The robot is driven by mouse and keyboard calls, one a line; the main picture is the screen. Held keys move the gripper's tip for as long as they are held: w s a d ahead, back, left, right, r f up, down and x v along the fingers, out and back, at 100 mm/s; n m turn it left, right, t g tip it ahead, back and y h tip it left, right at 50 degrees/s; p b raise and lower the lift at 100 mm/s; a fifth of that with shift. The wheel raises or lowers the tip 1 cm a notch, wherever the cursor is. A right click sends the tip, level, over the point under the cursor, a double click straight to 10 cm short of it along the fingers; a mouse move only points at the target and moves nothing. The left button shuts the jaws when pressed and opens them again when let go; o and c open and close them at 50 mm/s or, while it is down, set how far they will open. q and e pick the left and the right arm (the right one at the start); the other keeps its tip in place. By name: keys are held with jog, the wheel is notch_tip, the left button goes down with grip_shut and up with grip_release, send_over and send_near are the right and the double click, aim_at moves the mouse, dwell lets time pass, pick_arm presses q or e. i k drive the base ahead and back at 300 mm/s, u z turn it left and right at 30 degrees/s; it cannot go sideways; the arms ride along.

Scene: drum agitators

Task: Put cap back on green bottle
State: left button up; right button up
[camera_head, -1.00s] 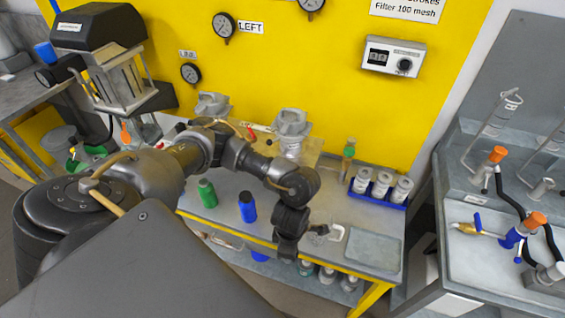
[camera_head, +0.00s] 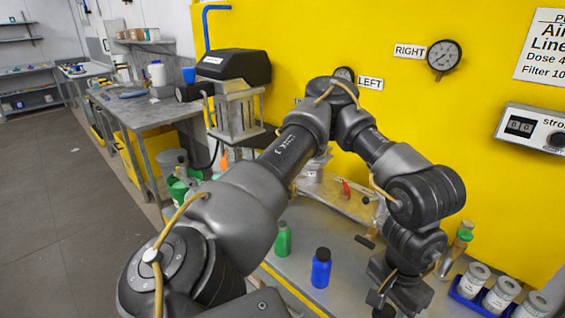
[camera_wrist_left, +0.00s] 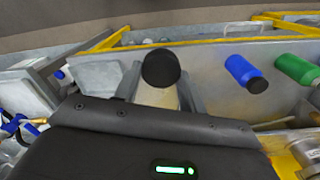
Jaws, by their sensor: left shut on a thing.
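A green bottle (camera_head: 283,239) stands upright on the grey bench, left of a blue bottle (camera_head: 321,268) with a black top. In the left wrist view the green bottle (camera_wrist_left: 295,68) and the blue bottle (camera_wrist_left: 245,73) lie at the upper right, apart from my gripper. My left gripper (camera_wrist_left: 160,88) is shut on a round black cap-like piece (camera_wrist_left: 161,68), with a pale part visible below it. In the head view my left gripper (camera_head: 385,298) is low, to the right of both bottles, and its fingertips are hard to make out. My right gripper is not in view.
A blue tray (camera_head: 463,297) with several white jars stands at the right. A small bottle with a green top (camera_head: 462,237) stands behind it. The yellow panel (camera_head: 400,100) with gauges rises behind the bench. Bench space around the two bottles is fairly clear.

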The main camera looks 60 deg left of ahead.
aim_at(282, 242)
jog(key=z, duration=2.05)
jog(key=k, duration=1.65)
jog(key=u, duration=2.7)
